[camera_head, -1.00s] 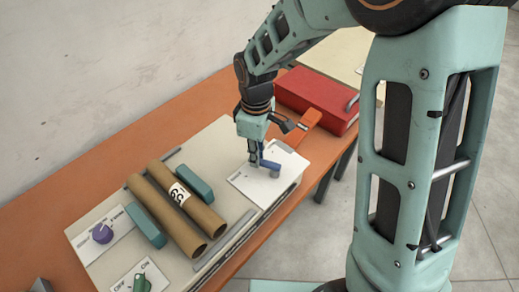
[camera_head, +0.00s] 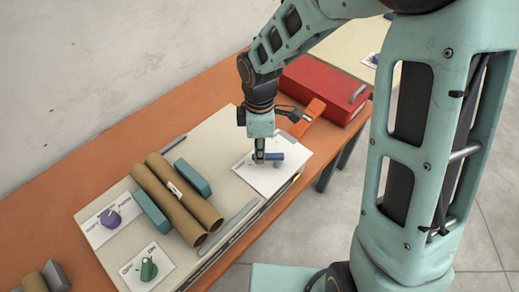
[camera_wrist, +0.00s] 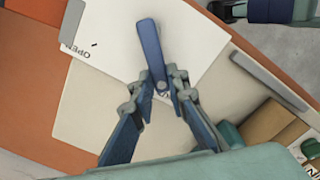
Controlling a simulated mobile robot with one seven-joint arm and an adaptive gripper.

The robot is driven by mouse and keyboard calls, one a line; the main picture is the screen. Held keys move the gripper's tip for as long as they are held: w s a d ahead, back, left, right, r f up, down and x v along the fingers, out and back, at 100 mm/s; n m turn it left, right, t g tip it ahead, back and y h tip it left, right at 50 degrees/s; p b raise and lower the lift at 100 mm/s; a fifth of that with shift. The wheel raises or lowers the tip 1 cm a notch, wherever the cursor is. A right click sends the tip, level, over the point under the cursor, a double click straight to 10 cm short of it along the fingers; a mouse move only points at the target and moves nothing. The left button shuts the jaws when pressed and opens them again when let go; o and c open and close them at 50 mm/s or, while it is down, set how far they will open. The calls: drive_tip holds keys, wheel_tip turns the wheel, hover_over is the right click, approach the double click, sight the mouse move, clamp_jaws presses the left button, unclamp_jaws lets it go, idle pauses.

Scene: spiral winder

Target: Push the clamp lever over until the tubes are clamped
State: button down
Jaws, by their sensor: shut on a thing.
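The blue clamp lever (camera_head: 268,156) sits on a white plate (camera_head: 272,178) at the right part of the cream machine top. The wrist view shows the lever (camera_wrist: 150,48) with its near end between my fingertips, and the word OPEN on the plate left of it. My gripper (camera_wrist: 166,88) is shut on the lever; it points down at the plate in the head view (camera_head: 259,158). Two brown tubes (camera_head: 180,203) lie side by side between two teal bars (camera_head: 151,211) (camera_head: 192,178). I cannot tell whether the bars press on the tubes.
A purple knob (camera_head: 110,218) and a green knob (camera_head: 148,269) are on white plates at the left. A red box (camera_head: 325,88) stands behind my gripper, with an orange piece (camera_head: 307,118) beside it. More brown tubes (camera_head: 45,279) show at bottom left.

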drive_tip(key=c, duration=1.9)
unclamp_jaws()
wheel_tip(320, 180, up, 12)
drive_tip(key=shift+r, duration=0.1)
